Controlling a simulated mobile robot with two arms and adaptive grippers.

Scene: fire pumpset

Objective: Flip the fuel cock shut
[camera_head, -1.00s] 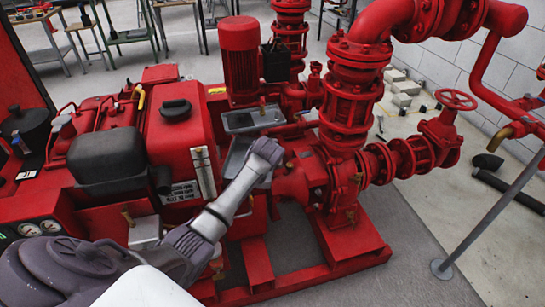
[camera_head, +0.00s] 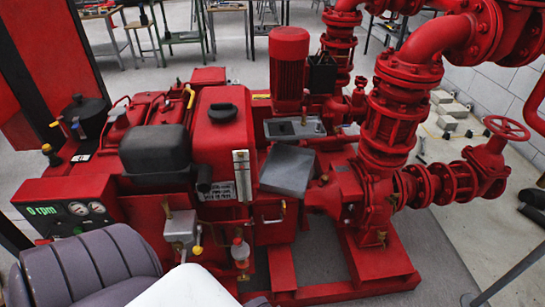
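The red fire pumpset shows its engine side. I cannot tell for sure which part is the fuel cock. Candidates on the near side are a grey box (camera_head: 181,228) with a small lever ending in a yellow knob (camera_head: 198,249), and a clear bowl fitting (camera_head: 240,251) with a reddish top beside it. A small looped handle (camera_head: 270,212) with yellowish ends is further right. A yellow curved lever (camera_head: 190,97) stands on top of the engine.
The red fuel tank (camera_head: 222,140) and black air filter (camera_head: 155,147) rise behind the near fittings. A grey plate (camera_head: 287,171) sits right of the tank. The gauge panel (camera_head: 65,209) reads 0 rpm. Pump pipes and a handwheel (camera_head: 506,128) stand at right.

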